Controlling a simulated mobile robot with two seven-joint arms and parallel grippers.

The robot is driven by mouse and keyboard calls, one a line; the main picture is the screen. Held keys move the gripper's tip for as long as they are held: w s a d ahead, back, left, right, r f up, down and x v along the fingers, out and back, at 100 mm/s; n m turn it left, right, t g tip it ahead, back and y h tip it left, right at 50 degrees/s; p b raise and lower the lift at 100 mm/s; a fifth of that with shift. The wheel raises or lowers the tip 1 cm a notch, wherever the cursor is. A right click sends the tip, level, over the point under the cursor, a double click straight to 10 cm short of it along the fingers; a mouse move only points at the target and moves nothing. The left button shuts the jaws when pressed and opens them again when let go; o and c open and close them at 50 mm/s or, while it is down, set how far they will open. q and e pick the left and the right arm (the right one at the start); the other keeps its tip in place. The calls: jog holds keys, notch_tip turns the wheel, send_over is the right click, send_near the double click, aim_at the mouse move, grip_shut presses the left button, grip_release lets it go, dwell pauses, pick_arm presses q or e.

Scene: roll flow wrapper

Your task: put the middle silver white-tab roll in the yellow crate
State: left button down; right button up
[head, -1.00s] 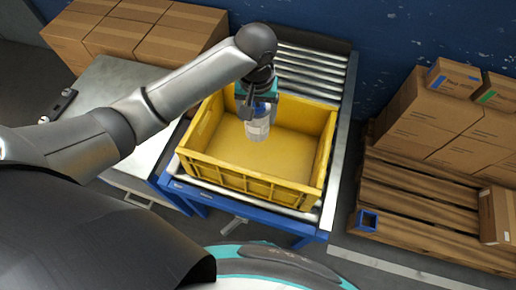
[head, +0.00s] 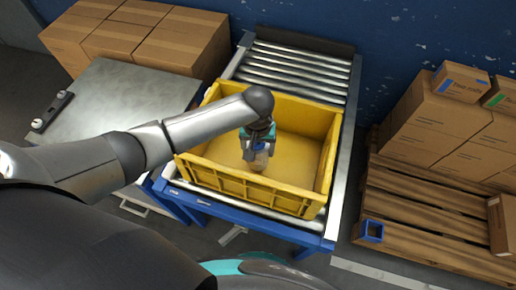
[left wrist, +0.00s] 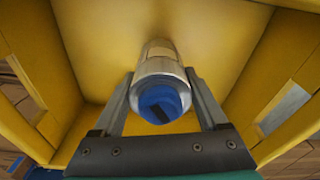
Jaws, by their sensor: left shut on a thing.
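The yellow crate (head: 245,188) stands on the roller conveyor, and its walls surround the left wrist view (left wrist: 95,45). My left gripper (head: 257,150) is inside the crate's outline, pointing down. It is shut on a silver roll (head: 260,161), whose lower end is close to the crate floor; I cannot tell whether it touches. In the left wrist view the silver roll (left wrist: 160,72) lies between the two fingers, with a blue core at its near end and a pale band farther along. No other roll shows in the crate. My right gripper is out of view.
Conveyor rollers (head: 300,70) are bare behind the crate. A grey table (head: 125,105) stands at the left, with cardboard boxes (head: 135,38) behind it. A wooden pallet (head: 420,205) with boxes stands at the right. The crate floor around the roll looks clear.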

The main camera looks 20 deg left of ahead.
pick_arm(q)
jog(key=shift+f, duration=0.5)
grip_release()
jog(key=r+p, duration=0.1)
jog(key=r, duration=0.3)
jog(key=r+p, duration=0.1)
jog(key=r, duration=0.3)
jog(key=r+p, duration=0.2)
jog(key=r, duration=0.3)
jog(key=shift+s+r, duration=0.1)
jog(key=shift+s, duration=0.2)
